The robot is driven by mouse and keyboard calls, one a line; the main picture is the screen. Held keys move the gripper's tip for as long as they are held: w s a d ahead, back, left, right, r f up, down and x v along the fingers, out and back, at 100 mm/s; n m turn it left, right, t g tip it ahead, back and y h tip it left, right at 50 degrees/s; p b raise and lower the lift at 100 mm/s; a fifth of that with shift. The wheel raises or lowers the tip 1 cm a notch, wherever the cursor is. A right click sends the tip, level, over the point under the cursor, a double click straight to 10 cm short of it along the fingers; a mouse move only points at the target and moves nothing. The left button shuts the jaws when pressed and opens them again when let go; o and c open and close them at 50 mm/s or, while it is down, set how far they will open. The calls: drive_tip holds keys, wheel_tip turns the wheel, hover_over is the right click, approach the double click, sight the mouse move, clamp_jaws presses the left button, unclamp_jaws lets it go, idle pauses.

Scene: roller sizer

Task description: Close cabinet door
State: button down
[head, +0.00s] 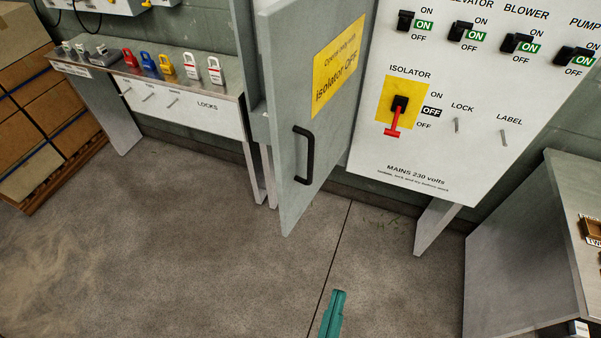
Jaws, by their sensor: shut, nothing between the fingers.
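The grey cabinet door (277,165) stands open in the head view, swung out toward me on the left of the white control panel (400,150). It has a black handle (305,155) and a yellow "Isolator OFF" label (338,68). My gripper (337,294) is a teal shape at the bottom middle, shut and empty. It is below and to the right of the door, apart from it. The red isolator lever (393,120) points down toward OFF on its yellow plate.
A lock shelf (190,72) with several coloured padlocks stands left of the door. Stacked boxes (45,130) are at far left. A grey metal table (530,230) stands at right. Concrete floor (190,240) is clear in front and left of the door.

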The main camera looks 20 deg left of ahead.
sight(286, 170)
drive_tip(key=w+a+r+n+g+y, duration=0.35)
drive_tip(key=r+n+y, duration=0.35)
drive_tip(key=n+y, duration=0.7)
drive_tip(key=w+a+r+n+g+y, duration=0.3)
drive_tip(key=r+n+y, duration=0.5)
drive_tip(key=n, duration=1)
drive_tip(key=w+d+f+n+g+h, duration=0.3)
drive_tip(key=w+d+n+g+h, duration=0.25)
drive_tip(key=w+n+g, duration=0.75)
drive_tip(key=shift+n+t+y, duration=0.35)
drive_tip(key=shift+n+t, duration=0.55)
drive_tip(key=shift+t, duration=0.05)
drive_tip(key=s+x, duration=0.1)
drive_tip(key=x, duration=0.7)
drive_tip(key=s+x, duration=0.1)
drive_tip(key=x, duration=0.4)
drive_tip(key=shift+s+a+r, duration=0.15)
drive_tip(key=shift+s+a, duration=0.1)
drive_tip(key=shift+a, duration=0.05)
